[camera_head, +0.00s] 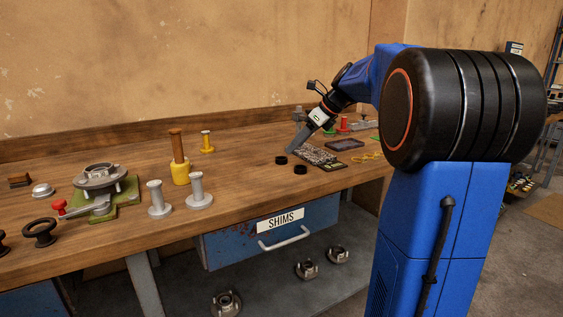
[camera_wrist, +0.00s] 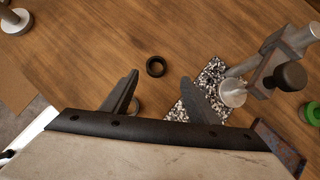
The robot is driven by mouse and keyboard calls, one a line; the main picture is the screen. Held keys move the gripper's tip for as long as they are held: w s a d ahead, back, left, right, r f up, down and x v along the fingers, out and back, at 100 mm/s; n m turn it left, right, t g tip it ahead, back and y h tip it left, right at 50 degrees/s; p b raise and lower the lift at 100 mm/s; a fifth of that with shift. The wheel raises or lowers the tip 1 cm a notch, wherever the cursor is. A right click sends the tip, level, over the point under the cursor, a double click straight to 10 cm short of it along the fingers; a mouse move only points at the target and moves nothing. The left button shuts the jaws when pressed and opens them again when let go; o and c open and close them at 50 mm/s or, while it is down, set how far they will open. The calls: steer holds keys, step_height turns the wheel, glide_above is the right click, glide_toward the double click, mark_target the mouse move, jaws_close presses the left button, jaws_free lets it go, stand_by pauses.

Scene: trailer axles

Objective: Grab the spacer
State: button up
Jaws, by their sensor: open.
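Two small black rings, which look like spacers, lie on the wooden bench in the head view: one ring (camera_head: 281,160) to the left and the other ring (camera_head: 300,170) nearer the front edge. In the wrist view, a black ring (camera_wrist: 156,67) lies flat just beyond my fingertips, roughly centred between them. In the head view my gripper (camera_head: 292,149) points down over the bench, close to the rings.
A metal fixture with a black knob (camera_wrist: 290,76) stands at right. Grey spools (camera_head: 199,192) stand left. Bench between is clear.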

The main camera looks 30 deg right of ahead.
mark_target(282, 158)
steer(key=shift+a+x, duration=0.2)
steer(key=shift+x, duration=1.3)
steer(key=shift+a+x, duration=0.2)
steer(key=shift+x, duration=1.35)
steer(key=shift+s+r, duration=0.15)
steer(key=shift+c, duration=0.6)
steer(key=c, duration=1)
